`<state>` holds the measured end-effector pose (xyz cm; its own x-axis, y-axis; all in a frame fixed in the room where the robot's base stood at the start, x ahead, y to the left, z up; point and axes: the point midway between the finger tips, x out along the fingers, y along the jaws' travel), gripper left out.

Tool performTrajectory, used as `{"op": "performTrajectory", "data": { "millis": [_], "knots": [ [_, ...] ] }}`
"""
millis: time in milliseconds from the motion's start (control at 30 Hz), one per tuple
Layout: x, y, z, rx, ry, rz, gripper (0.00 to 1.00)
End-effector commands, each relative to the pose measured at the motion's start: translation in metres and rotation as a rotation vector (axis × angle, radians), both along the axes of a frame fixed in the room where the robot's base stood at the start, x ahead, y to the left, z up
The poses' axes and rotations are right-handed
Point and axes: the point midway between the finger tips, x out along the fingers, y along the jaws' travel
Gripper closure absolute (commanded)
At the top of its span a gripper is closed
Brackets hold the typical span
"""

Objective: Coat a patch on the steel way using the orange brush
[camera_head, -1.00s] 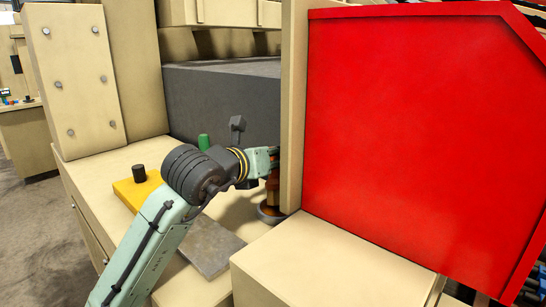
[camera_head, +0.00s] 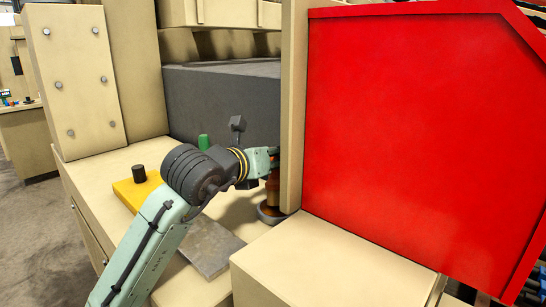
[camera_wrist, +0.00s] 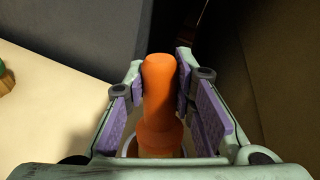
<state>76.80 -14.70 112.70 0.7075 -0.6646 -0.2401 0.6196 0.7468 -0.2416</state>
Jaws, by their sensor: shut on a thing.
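The orange brush (camera_wrist: 160,92) stands between the purple pads of my gripper (camera_wrist: 162,75) in the wrist view, and the gripper is shut on its handle. In the head view my gripper (camera_head: 268,163) is beside the tan post, with the brush (camera_head: 273,187) below it. The brush's lower end is at a round grey dish (camera_head: 268,214); I cannot tell whether it touches the dish. A flat grey metal slab (camera_head: 214,250), which looks like the steel way, lies to the left and nearer, partly behind my arm.
A yellow block (camera_head: 131,193) with a black knob (camera_head: 139,173) is left of my arm. A green peg (camera_head: 203,141) stands behind the arm. A tan post (camera_head: 294,110) and large red panel (camera_head: 420,130) bound the right. A tan box (camera_head: 335,262) is in front.

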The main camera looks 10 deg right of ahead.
Motion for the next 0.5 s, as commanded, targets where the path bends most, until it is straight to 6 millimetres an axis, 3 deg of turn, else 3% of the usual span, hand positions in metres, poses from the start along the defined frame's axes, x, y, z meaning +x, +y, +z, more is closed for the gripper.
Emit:
{"op": "performTrajectory", "data": {
  "millis": [167, 500],
  "knots": [
    [0.0, -0.001, -0.001, 0.005, 0.009, -0.002, 1.0],
    [0.0, -0.001, 0.027, 0.004, 0.003, -0.001, 1.0]
  ]
}}
